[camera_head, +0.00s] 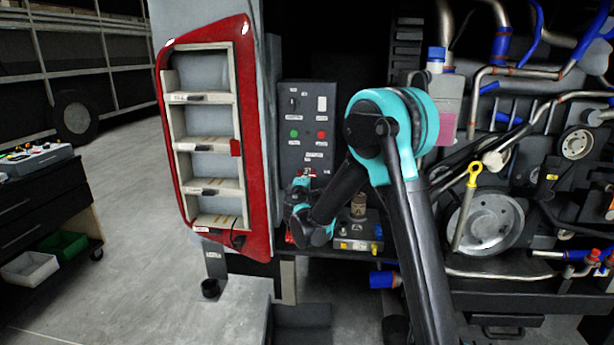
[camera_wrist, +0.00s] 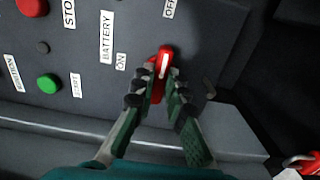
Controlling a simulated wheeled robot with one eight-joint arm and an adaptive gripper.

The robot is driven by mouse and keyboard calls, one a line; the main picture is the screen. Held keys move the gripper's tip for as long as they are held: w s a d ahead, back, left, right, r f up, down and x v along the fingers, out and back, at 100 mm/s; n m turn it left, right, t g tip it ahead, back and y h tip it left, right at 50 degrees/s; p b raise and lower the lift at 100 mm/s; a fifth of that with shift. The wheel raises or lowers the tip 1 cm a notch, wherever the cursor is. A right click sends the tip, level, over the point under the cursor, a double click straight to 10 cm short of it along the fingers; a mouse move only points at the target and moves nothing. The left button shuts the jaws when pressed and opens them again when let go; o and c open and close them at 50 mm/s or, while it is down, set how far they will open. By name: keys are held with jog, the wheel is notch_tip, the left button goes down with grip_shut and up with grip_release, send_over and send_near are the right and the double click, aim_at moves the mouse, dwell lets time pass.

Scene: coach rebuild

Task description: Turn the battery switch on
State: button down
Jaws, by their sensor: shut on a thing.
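The battery switch is a red handle (camera_wrist: 163,62) with a white stripe, on a dark control panel (camera_wrist: 92,75). In the wrist view the ON label (camera_wrist: 121,61) is to its left and the OFF label (camera_wrist: 169,8) is above it. The handle's striped end points up, roughly toward OFF. My gripper (camera_wrist: 157,82) is shut on the handle, one finger on each side. In the head view my gripper (camera_head: 303,188) is at the lower part of the panel (camera_head: 293,152), and only a little red of the switch shows above it.
A green button (camera_wrist: 48,83) and a red button (camera_wrist: 32,6) are on the same panel. A red-framed shelf unit (camera_head: 258,150) stands left of the panel. Engine pipes and a yellow-handled dipstick (camera_head: 473,175) are to the right.

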jog(key=n, duration=0.3)
jog(key=shift+n, duration=1.5)
jog(key=n, duration=0.2)
jog(key=shift+n, duration=0.3)
jog(key=n, duration=0.3)
